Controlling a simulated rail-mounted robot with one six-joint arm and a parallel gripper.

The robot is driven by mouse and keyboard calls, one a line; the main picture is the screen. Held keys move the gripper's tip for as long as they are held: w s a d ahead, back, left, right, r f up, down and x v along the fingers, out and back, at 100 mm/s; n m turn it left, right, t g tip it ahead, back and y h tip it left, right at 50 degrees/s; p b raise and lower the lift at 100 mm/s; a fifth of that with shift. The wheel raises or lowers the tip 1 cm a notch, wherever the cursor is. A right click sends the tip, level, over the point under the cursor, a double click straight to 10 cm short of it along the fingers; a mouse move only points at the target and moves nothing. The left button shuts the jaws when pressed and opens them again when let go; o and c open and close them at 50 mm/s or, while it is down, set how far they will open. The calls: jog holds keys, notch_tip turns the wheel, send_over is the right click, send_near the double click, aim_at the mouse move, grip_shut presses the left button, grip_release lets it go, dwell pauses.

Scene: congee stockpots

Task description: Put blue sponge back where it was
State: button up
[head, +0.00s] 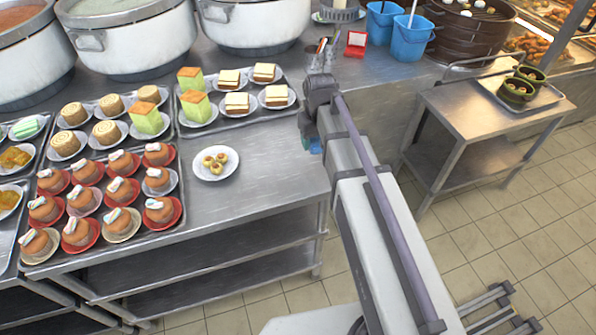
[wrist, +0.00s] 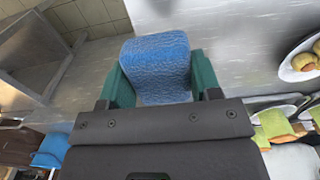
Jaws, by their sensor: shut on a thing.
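The blue sponge (wrist: 155,62) is between the green fingers of my gripper (wrist: 160,80) in the wrist view. My gripper is shut on it, one finger at each side. The sponge's far face and the gap below it cannot be judged. In the head view my gripper (head: 314,146) is mostly hidden behind my own arm, at the right end of the steel counter (head: 262,185). Only a small blue-green patch shows there.
A white plate of small tarts (head: 216,163) stands left of my gripper. Trays of cakes (head: 235,112) and large pots (head: 130,40) fill the left and back. Blue buckets (head: 410,40) stand behind. A low steel side table (head: 480,110) is at right. The counter's front right is bare.

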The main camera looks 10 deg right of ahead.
jog(key=b, duration=0.6)
send_over(315, 169)
notch_tip(315, 169, down, 6)
jog(key=shift+d+f, duration=0.1)
jog(key=shift+d, duration=0.05)
notch_tip(315, 169, down, 4)
jog(key=b, duration=0.4)
jog(key=shift+f, duration=0.15)
jog(key=shift+r, duration=0.3)
jog(key=shift+f, duration=0.25)
jog(key=o, duration=0.9)
jog(key=shift+r, duration=0.1)
